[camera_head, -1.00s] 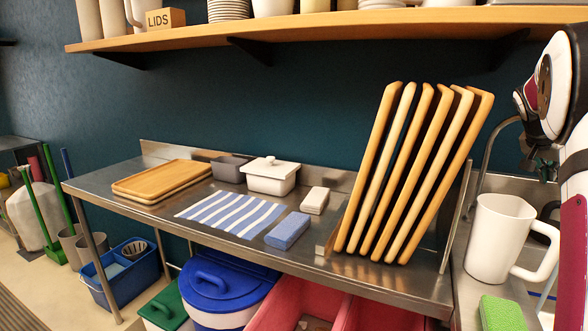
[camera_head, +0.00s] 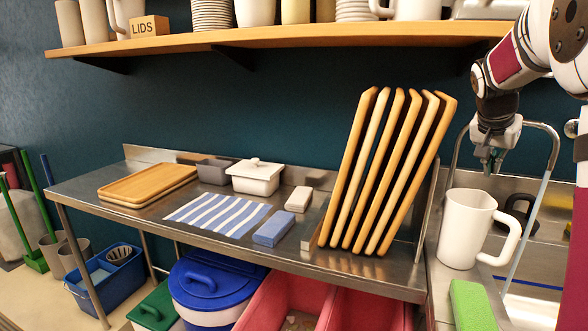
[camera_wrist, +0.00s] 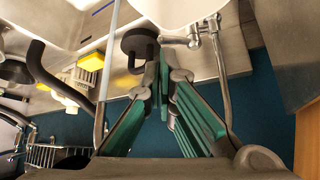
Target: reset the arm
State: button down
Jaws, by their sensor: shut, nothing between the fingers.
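My gripper (camera_head: 491,164) hangs from my arm at the upper right of the head view, pointing down above the white pitcher (camera_head: 467,228) and in front of the teal wall. In the wrist view my gripper (camera_wrist: 164,100) shows its dark fingers with green pads close together at the tips and nothing held between them. A metal faucet (camera_wrist: 222,80) stands near the fingers in that view. The white pitcher stands upright on the metal counter, below and apart from my gripper.
A rack of upright wooden boards (camera_head: 384,175) stands left of the pitcher on the steel table. A wooden shelf (camera_head: 290,38) runs above. A green sponge (camera_head: 472,305) lies in front of the pitcher. A striped cloth (camera_head: 217,213) and white lidded dish (camera_head: 255,179) lie farther left.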

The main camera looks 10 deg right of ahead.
jog(key=s+a+r+n+y+p, duration=0.1)
jog(key=s+a+n+p, duration=0.1)
jog(key=s+a, duration=0.45)
jog(key=s+a+r+n+t+y+p, duration=0.1)
jog(key=s+a+r+n+y, duration=0.15)
jog(key=a, duration=0.65)
jog(key=s+a+r+n+p, duration=0.1)
jog(key=s+a+n+p, duration=0.1)
jog(key=s+a, duration=0.45)
jog(key=s+a+f+n+y+p, duration=0.1)
jog(key=s+a+f+n, duration=0.1)
jog(key=s+a, duration=0.5)
jog(key=s+a+f+n+y+p, duration=0.1)
jog(key=s+a+f+n+p, duration=0.1)
jog(key=s+a, duration=0.6)
jog(key=shift+s+f+n+y, duration=0.35)
jog(key=shift+s+n, duration=0.35)
jog(key=shift+n, duration=0.15)
